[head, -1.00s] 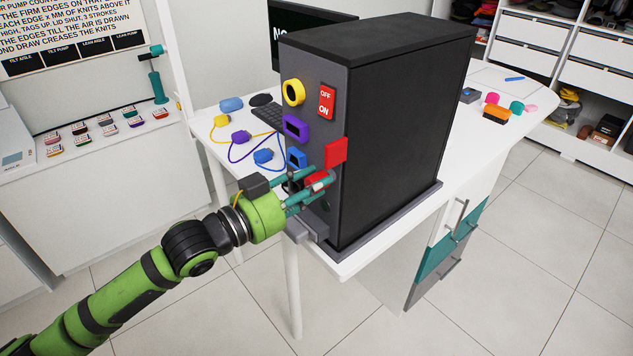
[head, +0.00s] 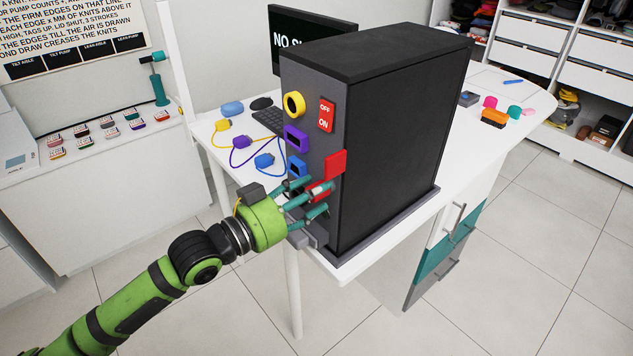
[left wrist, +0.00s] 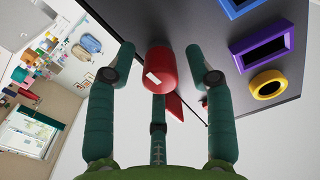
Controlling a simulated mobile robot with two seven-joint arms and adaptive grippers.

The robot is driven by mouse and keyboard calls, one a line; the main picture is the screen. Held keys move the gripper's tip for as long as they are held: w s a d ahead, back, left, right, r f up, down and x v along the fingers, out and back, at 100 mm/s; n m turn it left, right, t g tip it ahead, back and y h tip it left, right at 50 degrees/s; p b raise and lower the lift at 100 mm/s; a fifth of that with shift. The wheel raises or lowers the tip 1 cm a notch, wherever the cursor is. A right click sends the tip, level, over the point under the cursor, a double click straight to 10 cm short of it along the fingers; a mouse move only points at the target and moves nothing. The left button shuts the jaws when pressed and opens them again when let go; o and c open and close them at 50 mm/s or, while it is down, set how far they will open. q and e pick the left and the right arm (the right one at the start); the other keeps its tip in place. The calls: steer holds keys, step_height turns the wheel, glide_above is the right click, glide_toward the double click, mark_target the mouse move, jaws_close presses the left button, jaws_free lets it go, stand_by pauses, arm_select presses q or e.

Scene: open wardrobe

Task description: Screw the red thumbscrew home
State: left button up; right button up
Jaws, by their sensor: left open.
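The red thumbscrew (head: 321,188) is on the front face of the black computer tower (head: 405,130), low down near the right edge and below a red plate (head: 335,163). In the left wrist view the thumbscrew (left wrist: 161,68) is a red cylinder with a white mark, sitting between my spread fingers. My left gripper (head: 312,197) is open around the thumbscrew. Its teal fingers stand apart from it in the left wrist view (left wrist: 164,75). The inner end of the thumbscrew is hidden, so I cannot tell how deep it sits. My right gripper is not in view.
Yellow (head: 293,103), purple (head: 296,138) and blue (head: 297,167) sockets and a red OFF/ON switch (head: 326,115) are on the tower's front. Cabled plugs (head: 239,140) lie on the white table left of it. A monitor (head: 300,35) stands behind.

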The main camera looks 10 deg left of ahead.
arm_select(q)
steer(key=n+p, duration=0.1)
steer(key=n, duration=0.1)
steer(key=n+p, duration=0.1)
steer(key=shift+r+n+p, duration=0.2)
steer(key=shift+n+p, duration=0.15)
steer(key=shift+n, duration=0.05)
steer(key=n+p, duration=0.2)
steer(key=n, duration=0.1)
steer(key=shift+n, duration=0.3)
steer(key=n+p, duration=0.1)
steer(key=n, duration=0.2)
steer(key=n+p, duration=0.1)
steer(key=n, duration=0.2)
steer(key=shift+f, duration=0.15)
